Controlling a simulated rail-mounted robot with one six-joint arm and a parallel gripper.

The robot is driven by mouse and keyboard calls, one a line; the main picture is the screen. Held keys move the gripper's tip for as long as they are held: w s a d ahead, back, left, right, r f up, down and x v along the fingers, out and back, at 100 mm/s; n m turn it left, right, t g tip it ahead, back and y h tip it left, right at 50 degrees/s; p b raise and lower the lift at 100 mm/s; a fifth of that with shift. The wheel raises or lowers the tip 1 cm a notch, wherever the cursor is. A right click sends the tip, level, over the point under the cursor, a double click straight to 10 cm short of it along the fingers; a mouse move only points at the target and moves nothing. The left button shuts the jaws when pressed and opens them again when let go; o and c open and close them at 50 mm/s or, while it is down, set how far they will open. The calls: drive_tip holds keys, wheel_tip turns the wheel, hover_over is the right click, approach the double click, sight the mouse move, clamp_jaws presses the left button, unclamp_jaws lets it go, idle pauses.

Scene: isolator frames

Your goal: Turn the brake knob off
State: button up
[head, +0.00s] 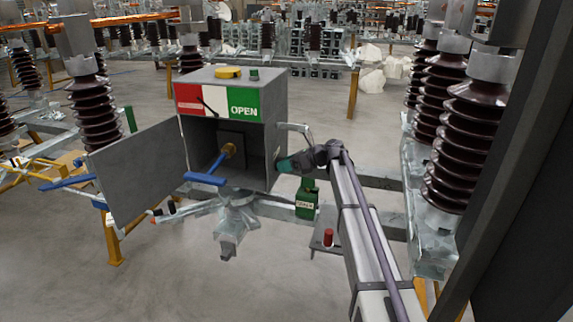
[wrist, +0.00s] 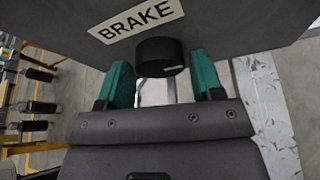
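The brake knob (wrist: 160,56) is a black round knob on the grey box's side, beneath a white BRAKE label (wrist: 136,19) in the wrist view. A short pale mark shows on its lower face. My gripper (wrist: 161,70) is open, with one teal finger on each side of the knob in the picture and gaps between. I cannot tell whether the fingertips reach around it in depth. In the head view my gripper (head: 284,165) is at the right side of the grey control box (head: 268,105); the knob is hidden there.
The box door (head: 140,180) hangs open to the left. A blue crank handle (head: 206,179) sticks out of the box. A green-and-white OPEN sign (head: 244,105) is on its front. A green item (head: 306,200) and a red item (head: 328,237) stand below my arm. Brown insulators (head: 460,145) rise at the right.

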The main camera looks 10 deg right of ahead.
drive_tip(key=shift+o, duration=1.1)
drive_tip(key=p+v, duration=0.4)
drive_tip(key=v, duration=0.6)
drive_tip(key=shift+d, duration=0.35)
drive_tip(key=shift+s+r, duration=0.15)
